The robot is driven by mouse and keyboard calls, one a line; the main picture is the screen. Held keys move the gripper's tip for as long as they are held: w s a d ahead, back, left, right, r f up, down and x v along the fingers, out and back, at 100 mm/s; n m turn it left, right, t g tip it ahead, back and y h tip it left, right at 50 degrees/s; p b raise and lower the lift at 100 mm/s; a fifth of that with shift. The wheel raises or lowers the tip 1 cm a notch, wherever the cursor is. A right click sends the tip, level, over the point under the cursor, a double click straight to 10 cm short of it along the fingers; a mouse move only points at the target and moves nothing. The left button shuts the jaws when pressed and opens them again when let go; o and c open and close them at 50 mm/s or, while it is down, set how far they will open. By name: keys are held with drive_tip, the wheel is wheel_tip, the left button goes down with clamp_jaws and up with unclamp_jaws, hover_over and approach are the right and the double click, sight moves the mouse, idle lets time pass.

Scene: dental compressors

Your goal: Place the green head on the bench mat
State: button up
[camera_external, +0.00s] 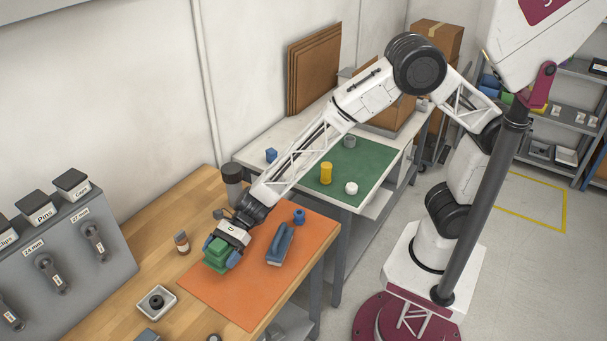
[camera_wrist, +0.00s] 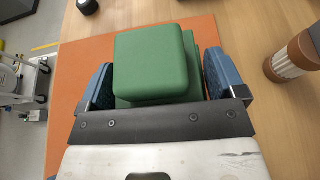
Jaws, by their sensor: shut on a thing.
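The green head (camera_external: 217,253) is a blocky green piece with rounded edges. It is held between the blue finger pads of my gripper (camera_external: 221,249). In the wrist view the green head (camera_wrist: 152,62) sits between the two fingers (camera_wrist: 155,85). An orange mat (camera_external: 228,299) lies on the wooden bench, under and around the held head. It also shows in the wrist view (camera_wrist: 70,80). I cannot tell whether the head touches the mat. A green mat (camera_external: 376,163) lies on the white table behind.
A blue-grey tool (camera_external: 280,244) and a small blue piece (camera_external: 299,216) are on the orange mat. A brown bottle (camera_external: 182,242) and a small tray (camera_external: 156,301) stand left of it. The grey rack (camera_external: 65,265) is further left. The mat's near part is clear.

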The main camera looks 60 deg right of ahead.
sight(224, 259)
drive_tip(key=shift+f, duration=0.1)
drive_tip(key=shift+f, duration=1.75)
drive_tip(key=shift+f, duration=0.1)
drive_tip(key=o, duration=1)
drive_tip(key=shift+d+r, duration=0.3)
drive_tip(key=shift+d, duration=0.2)
drive_tip(key=v, duration=1.1)
drive_tip(key=shift+f, duration=0.1)
drive_tip(key=shift+d, duration=0.1)
